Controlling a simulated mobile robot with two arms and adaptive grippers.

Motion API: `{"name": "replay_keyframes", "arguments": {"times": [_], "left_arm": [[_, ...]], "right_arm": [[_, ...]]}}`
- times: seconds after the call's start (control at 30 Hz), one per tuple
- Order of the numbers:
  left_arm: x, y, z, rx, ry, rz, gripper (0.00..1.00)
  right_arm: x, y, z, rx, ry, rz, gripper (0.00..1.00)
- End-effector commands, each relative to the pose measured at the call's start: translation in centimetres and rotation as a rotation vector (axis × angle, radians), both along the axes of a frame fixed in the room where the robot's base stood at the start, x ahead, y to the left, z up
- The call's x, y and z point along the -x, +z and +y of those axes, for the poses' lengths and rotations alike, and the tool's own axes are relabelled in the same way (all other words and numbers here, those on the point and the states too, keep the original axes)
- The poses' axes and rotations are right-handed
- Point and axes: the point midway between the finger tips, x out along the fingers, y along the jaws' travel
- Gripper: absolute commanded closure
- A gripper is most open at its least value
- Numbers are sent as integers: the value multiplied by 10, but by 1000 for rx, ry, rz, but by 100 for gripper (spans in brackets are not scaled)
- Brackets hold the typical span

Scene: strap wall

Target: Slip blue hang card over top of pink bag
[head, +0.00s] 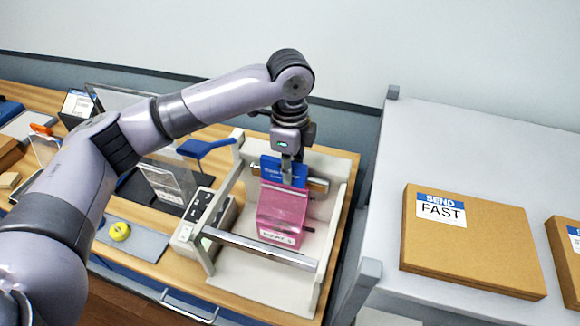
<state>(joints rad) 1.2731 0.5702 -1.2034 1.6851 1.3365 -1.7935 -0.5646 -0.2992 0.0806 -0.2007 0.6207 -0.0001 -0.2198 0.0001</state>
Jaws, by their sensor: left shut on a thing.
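The pink bag (281,212) stands in the white frame of a bench machine, with a white label near its bottom. The blue hang card (270,168) is at the top of the bag, with white print on it. My left gripper (287,178) points down from above and is shut on the blue hang card. The card's lower edge meets the bag's top edge in this view. I cannot tell whether the card is around the bag's top or only in front of or behind it. My right gripper is not in view.
The machine's white frame (255,275) has a metal bar (260,248) across the front and a blue-handled lever (205,147) at left. A keypad (200,205) sits beside it. A grey table (480,140) at right holds cardboard boxes (470,250). Clear stands are behind my left arm.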

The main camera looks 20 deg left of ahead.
Motion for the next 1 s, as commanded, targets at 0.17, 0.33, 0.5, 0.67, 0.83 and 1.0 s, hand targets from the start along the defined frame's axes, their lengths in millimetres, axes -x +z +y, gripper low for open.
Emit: {"name": "replay_keyframes", "arguments": {"times": [0.17,0.33,0.5,0.67,0.83,1.0], "left_arm": [[0,-1,0,0,0,0,94],[0,-6,0,0,1,0,94],[0,-13,0,0,1,1,94],[-1,-18,0,0,0,0,94],[-1,-18,0,0,0,0,94],[-1,-19,0,0,0,0,94]], "right_arm": [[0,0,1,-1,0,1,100],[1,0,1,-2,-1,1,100],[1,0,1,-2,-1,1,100],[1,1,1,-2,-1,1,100],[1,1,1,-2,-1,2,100],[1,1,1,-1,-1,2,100]]}}
